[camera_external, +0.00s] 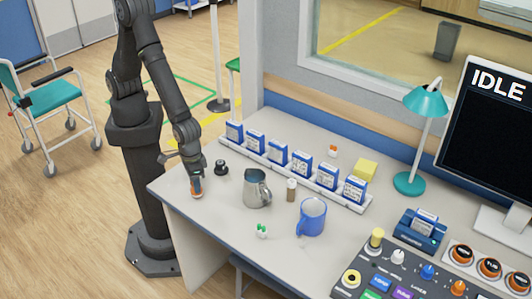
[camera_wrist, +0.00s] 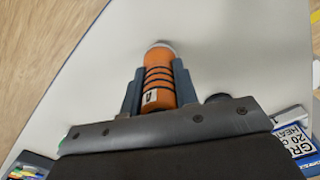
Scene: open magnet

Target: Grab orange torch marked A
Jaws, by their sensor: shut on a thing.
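The orange torch (camera_wrist: 158,75) has dark rings around its body, a pale end and a small white label; the mark on the label is too small to read. My gripper (camera_wrist: 159,83) is shut on it, with one grey finger on each side. In the external view my gripper (camera_external: 196,186) points down at the left end of the desk, and a bit of the orange torch (camera_external: 197,194) shows between its fingers. I cannot tell whether the torch touches the desk top.
On the desk (camera_external: 222,206) a small black knob-like object (camera_external: 221,168) stands close to my gripper's right. A metal jug (camera_external: 256,190), a blue mug (camera_external: 312,218) and a row of blue-white boxes (camera_external: 302,163) lie further right. The control panel (camera_external: 405,280) is at front right.

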